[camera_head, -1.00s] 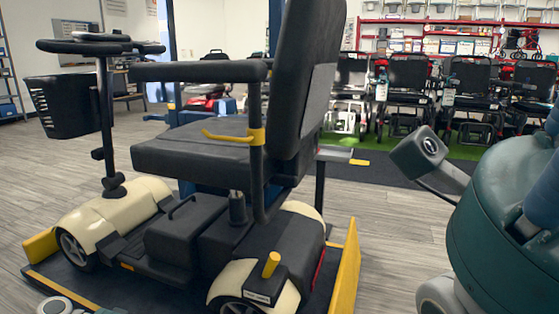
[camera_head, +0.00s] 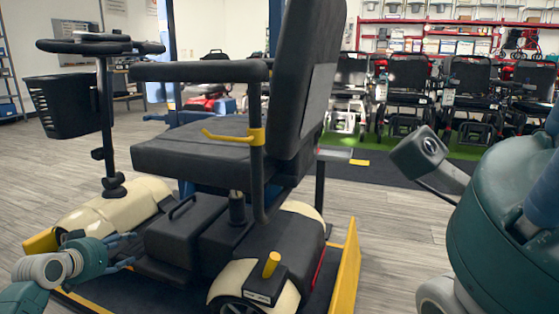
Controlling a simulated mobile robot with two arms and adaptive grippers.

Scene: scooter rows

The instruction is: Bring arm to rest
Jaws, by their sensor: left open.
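My left gripper (camera_head: 124,251) shows at the lower left, on a teal and grey arm that comes in from the left. Its fingers are spread apart and nothing shows between them. It is in front of the cream and black mobility scooter (camera_head: 188,247) in the picture and hides part of its front wheel area. I cannot tell whether it touches the scooter.
The scooter stands on a dark platform with a yellow side edge (camera_head: 347,270). Its black basket (camera_head: 66,105) and seat (camera_head: 205,148) stick out. Several wheelchairs (camera_head: 405,98) stand behind on a green strip. Grey floor (camera_head: 385,215) is clear right of the platform.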

